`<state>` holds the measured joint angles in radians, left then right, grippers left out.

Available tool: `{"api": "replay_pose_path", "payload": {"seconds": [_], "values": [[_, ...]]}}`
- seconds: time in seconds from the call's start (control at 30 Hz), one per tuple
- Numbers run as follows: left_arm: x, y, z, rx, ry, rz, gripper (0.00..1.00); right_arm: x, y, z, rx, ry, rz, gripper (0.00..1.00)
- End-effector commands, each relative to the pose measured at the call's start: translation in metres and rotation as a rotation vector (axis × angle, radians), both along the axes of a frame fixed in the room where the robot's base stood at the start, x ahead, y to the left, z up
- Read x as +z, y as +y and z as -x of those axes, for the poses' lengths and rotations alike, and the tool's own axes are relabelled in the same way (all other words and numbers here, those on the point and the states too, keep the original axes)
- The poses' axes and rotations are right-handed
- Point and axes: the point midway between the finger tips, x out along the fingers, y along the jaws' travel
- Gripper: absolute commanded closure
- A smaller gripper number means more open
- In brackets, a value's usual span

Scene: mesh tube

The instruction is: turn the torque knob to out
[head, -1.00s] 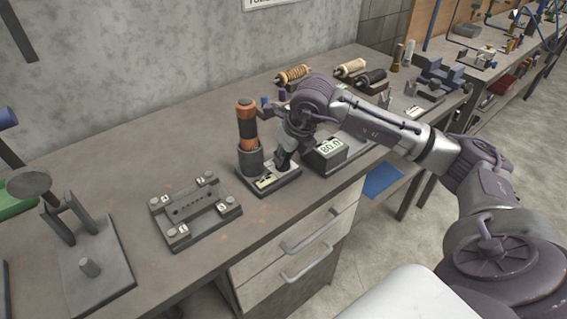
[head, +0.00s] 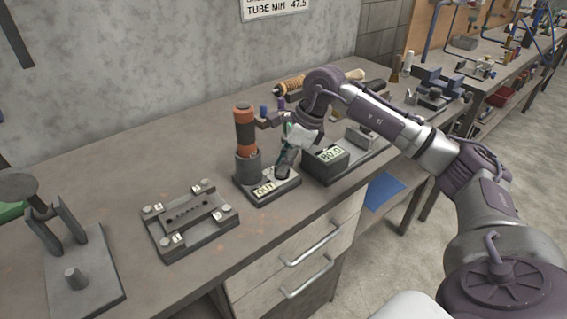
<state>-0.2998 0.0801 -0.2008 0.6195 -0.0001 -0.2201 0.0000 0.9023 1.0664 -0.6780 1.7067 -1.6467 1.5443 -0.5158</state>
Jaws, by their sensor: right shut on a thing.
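The small dark stand (head: 288,190) holds an upright orange and black driver (head: 245,133) in its cup. A pale label (head: 264,190) on the front of the stand reads "OUT". My right gripper (head: 283,169) reaches down onto the stand just right of the driver. It is shut on the torque knob, which is mostly hidden by the fingers. My left gripper is not in view.
A box with an "80.0" display (head: 328,162) stands close to the right. A flat fixture plate (head: 190,222) with several numbered corners lies to the left. A clamp stand (head: 78,270) is at far left. Bare bench lies between them.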

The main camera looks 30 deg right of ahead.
Motion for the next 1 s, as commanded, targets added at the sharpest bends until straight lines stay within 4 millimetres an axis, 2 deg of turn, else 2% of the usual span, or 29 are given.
{"api": "replay_pose_path", "payload": {"seconds": [0.3,0.83,0.87,1.0], "values": [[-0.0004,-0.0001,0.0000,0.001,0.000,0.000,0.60,0.0008,-0.0005,-0.0010,0.117,-0.002,0.001,1.00],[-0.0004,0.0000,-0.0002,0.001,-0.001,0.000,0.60,0.0006,-0.0006,-0.0008,0.141,-0.002,0.002,1.00],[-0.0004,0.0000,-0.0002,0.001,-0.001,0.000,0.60,0.0006,-0.0007,-0.0008,0.141,-0.002,0.002,0.80],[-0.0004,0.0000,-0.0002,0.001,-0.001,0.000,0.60,0.0005,-0.0006,-0.0007,0.140,-0.002,0.002,0.58]]}}
